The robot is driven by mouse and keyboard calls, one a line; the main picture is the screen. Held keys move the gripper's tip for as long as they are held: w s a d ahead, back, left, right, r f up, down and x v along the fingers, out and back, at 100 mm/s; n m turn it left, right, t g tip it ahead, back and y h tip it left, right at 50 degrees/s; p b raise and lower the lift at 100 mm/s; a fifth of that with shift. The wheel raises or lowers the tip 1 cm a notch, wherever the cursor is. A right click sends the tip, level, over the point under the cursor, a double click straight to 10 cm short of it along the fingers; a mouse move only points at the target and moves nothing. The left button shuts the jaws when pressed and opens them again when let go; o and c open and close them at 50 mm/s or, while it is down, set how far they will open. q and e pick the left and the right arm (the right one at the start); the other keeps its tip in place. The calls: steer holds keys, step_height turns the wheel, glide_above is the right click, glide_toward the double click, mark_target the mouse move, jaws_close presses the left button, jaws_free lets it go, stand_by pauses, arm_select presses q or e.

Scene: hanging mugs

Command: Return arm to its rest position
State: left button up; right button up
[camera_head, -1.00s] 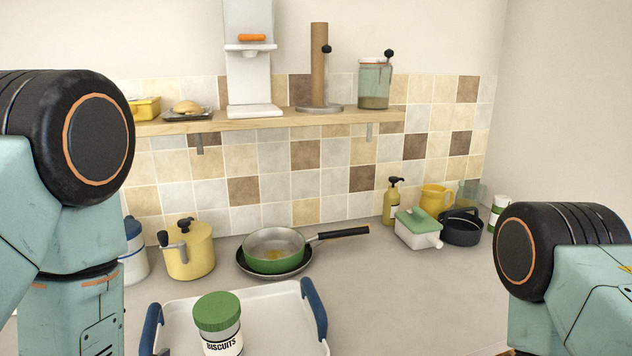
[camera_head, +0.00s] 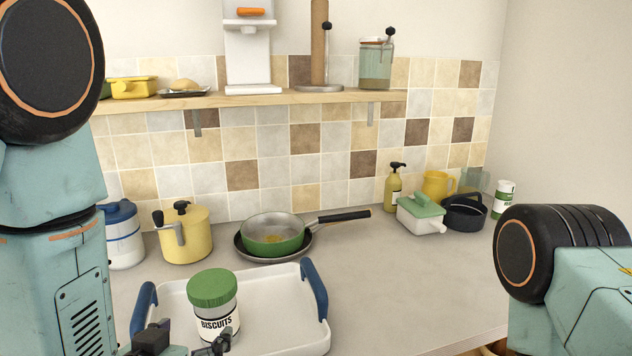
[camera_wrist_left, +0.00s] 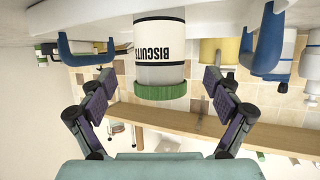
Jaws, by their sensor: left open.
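My left arm comes in at the left of the head view. Its gripper (camera_head: 187,343) shows at the bottom edge, in front of the biscuit jar (camera_head: 214,307). In the left wrist view, which looks upside down, the two purple-padded fingers of this gripper (camera_wrist_left: 158,82) are spread wide and empty. The white jar with a green lid (camera_wrist_left: 159,91) shows between and beyond them; I cannot tell the exact gap. The jar stands upright on the white tray (camera_head: 285,310) with blue handles. My right arm's dark joint shows at the right; its gripper is out of view.
A green pan (camera_head: 272,236), yellow pot (camera_head: 187,237) and blue-lidded canister (camera_head: 122,236) stand behind the tray. A yellow mug (camera_head: 437,184), soap bottle (camera_head: 393,188), green-lidded dish (camera_head: 420,214) and dark pot (camera_head: 464,213) stand right. A shelf (camera_head: 260,99) runs above. The middle-right counter is clear.

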mark_target(213, 281)
arm_select(q)
steer(key=b+x, duration=0.1)
steer(key=x, duration=0.8)
steer(key=shift+w+f, duration=0.1)
steer(key=shift+f, duration=0.05)
step_height(213, 281, up, 11)
steer(key=shift+f+p, duration=0.25)
steer(key=shift+p, duration=0.65)
steer(key=shift+d, duration=0.1)
arm_select(e)
steer(key=shift+d+r, duration=0.1)
steer(key=shift+d, duration=0.05)
